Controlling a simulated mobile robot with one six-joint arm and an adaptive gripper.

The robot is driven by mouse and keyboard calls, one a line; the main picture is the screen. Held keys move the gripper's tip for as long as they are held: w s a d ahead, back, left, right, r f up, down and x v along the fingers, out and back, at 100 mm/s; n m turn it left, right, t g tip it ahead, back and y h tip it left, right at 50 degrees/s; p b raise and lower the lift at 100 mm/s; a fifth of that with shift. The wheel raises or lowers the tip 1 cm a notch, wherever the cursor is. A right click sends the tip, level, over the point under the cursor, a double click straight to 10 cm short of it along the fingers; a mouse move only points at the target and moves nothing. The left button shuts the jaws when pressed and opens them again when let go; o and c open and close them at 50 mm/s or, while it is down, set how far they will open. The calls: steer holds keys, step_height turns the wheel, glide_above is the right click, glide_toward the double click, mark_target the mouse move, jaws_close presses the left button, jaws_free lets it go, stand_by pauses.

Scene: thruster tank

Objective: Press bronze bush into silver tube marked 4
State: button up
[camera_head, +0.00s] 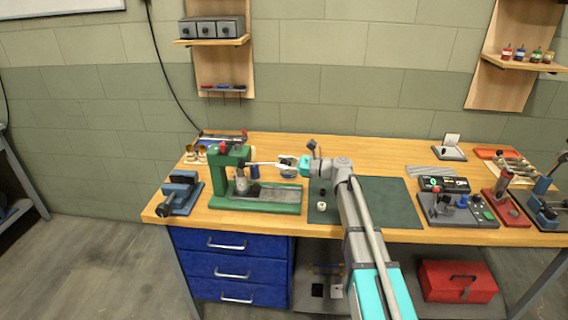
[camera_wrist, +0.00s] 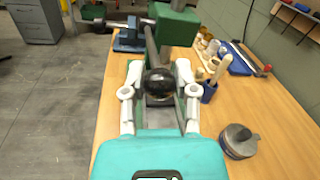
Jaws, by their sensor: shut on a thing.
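The green arbor press (camera_head: 228,172) stands on the left half of the bench, its base running to the right. Its lever (camera_wrist: 150,45) ends in a black ball knob (camera_wrist: 158,82). My gripper (camera_wrist: 159,73) is shut on this knob, one finger on each side. In the head view my gripper (camera_head: 282,164) is to the right of the press head, and the lever runs level towards it. A grey cylindrical part (camera_head: 241,184) stands under the press head; I cannot tell ram from tube there. I cannot make out the bronze bush or a number 4.
A round grey lidded tin (camera_wrist: 238,141) stands close to my gripper's right in the wrist view. A blue vise (camera_head: 181,192) is left of the press. A small pale ring (camera_head: 321,206) lies on the dark green mat (camera_head: 385,203). A control box (camera_head: 445,185) is further right.

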jaws_close()
steer(key=shift+f+b, duration=0.3)
steer(key=o, duration=0.9)
jaws_free()
steer(key=shift+c, duration=0.2)
steer(key=shift+d, duration=0.1)
steer(key=s+d, duration=0.2)
steer(key=d, duration=0.9)
steer(key=shift+d, duration=0.35)
